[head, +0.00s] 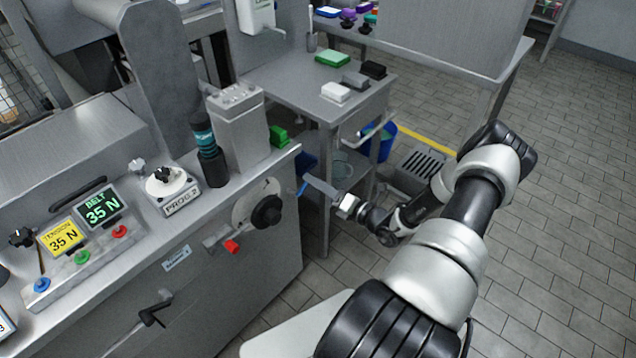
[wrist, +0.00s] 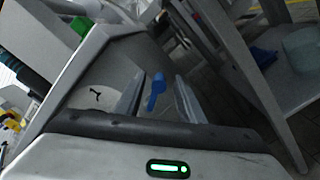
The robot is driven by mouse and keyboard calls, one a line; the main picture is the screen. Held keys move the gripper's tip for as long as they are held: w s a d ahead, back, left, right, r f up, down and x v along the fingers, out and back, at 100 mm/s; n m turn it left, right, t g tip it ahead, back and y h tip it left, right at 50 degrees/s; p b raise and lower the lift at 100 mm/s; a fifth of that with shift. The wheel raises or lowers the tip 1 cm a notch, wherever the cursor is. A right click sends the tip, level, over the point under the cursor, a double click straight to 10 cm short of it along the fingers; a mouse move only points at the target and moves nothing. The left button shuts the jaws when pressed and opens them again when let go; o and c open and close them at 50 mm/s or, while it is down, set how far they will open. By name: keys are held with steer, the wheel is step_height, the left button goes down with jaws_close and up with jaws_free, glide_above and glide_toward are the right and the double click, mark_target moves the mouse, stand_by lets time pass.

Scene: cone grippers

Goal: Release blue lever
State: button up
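The blue lever (head: 302,188) shows as a small blue piece at the right end of the grey machine in the head view. In the wrist view the blue lever (wrist: 155,91) appears between my two fingers, with a visible gap on each side. My gripper (wrist: 159,80) is open, its fingers pointing toward the machine. In the head view my gripper (head: 318,187) is just right of the machine's end face, close to the lever. The lever's mount is not clearly visible.
The machine's front has a black knob (head: 267,210) and a red-ended lever (head: 231,246). A dark bottle (head: 208,160) stands on top. A grey side table (head: 300,85) stands behind my gripper, with a blue bin (head: 381,143) beside it. Open tiled floor lies to the right.

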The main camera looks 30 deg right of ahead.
steer(key=p+v, duration=0.2)
steer(key=v, duration=1.5)
steer(key=shift+s, duration=0.2)
steer(key=shift+d, duration=0.1)
